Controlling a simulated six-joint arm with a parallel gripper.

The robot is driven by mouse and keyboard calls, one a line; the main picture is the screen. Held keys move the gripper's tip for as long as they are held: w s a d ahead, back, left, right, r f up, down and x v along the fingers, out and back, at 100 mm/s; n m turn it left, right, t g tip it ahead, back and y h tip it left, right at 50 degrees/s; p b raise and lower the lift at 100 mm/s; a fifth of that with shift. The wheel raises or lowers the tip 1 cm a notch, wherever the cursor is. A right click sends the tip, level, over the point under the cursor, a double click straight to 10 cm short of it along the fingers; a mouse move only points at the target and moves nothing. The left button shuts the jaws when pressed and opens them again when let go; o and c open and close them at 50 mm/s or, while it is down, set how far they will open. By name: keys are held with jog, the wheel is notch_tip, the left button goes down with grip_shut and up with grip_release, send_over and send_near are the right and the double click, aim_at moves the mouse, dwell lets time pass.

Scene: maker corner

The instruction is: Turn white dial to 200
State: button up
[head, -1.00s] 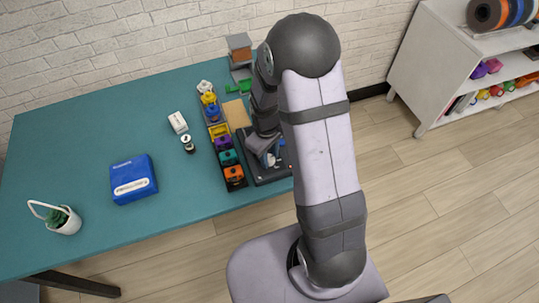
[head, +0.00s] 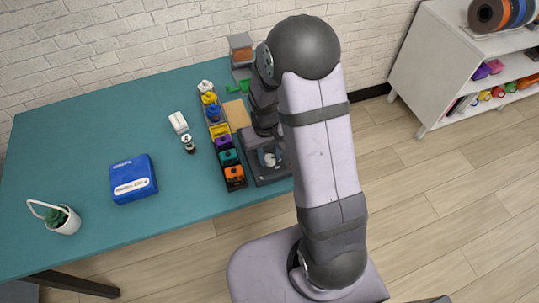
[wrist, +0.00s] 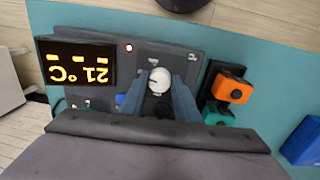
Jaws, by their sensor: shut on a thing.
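The white dial (wrist: 159,80) is a round knob with a dark mark on its face, on a dark grey control panel (wrist: 185,55). In the wrist view, the fingers of my gripper (wrist: 159,91) stand on both sides of the dial and are shut on it. A lit display (wrist: 76,64) on the panel reads 21°C, upside down in this view. In the head view the panel (head: 262,178) lies at the table's right end, and my arm hides part of it. The dial's scale is too small to read.
A row of coloured blocks, with an orange one (head: 234,173) at its near end, stands close to the panel's left side. A blue box (head: 133,180), a white plant pot (head: 65,220) and a small white block (head: 178,122) are farther left on the teal table (head: 90,120).

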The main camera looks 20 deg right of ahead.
aim_at(268, 160)
jog(key=shift+r, duration=0.1)
jog(key=o, duration=1)
jog(key=shift+o, duration=0.2)
jog(key=shift+a+r+b, duration=0.15)
jog(key=shift+r+b, duration=0.1)
jog(key=shift+r, duration=1.6)
jog(key=shift+a+r+b, duration=0.1)
jog(key=shift+r+b, duration=0.15)
jog(key=shift+r, duration=1.55)
